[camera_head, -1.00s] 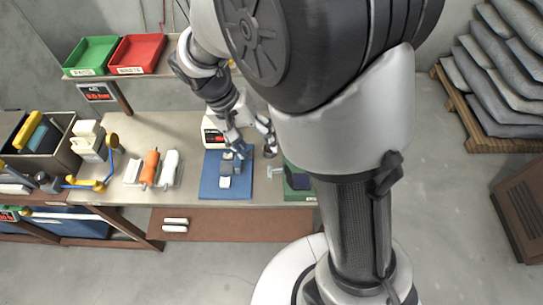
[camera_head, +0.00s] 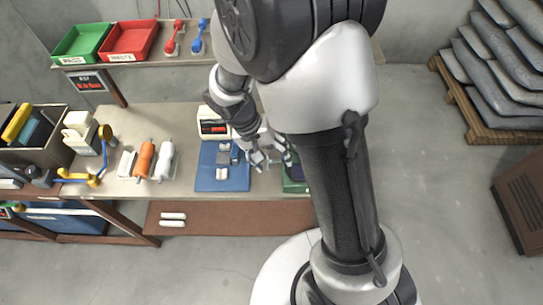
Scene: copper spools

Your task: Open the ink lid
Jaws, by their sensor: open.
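My gripper (camera_head: 272,160) is open above the bench, just right of the blue mat (camera_head: 222,184). Its fingers are close to a green box (camera_head: 292,186) with a dark top, which could be the ink container. My arm and gripper hide much of this box, so I cannot tell its lid clearly or whether the fingers touch it. Small grey pieces (camera_head: 223,158) lie on the blue mat, left of the gripper.
A white device with a red-and-black label (camera_head: 211,124) stands behind the mat. An orange roller (camera_head: 144,158) and a white roller (camera_head: 164,160) lie to the left. Green (camera_head: 82,43) and red (camera_head: 128,40) trays sit on the shelf behind.

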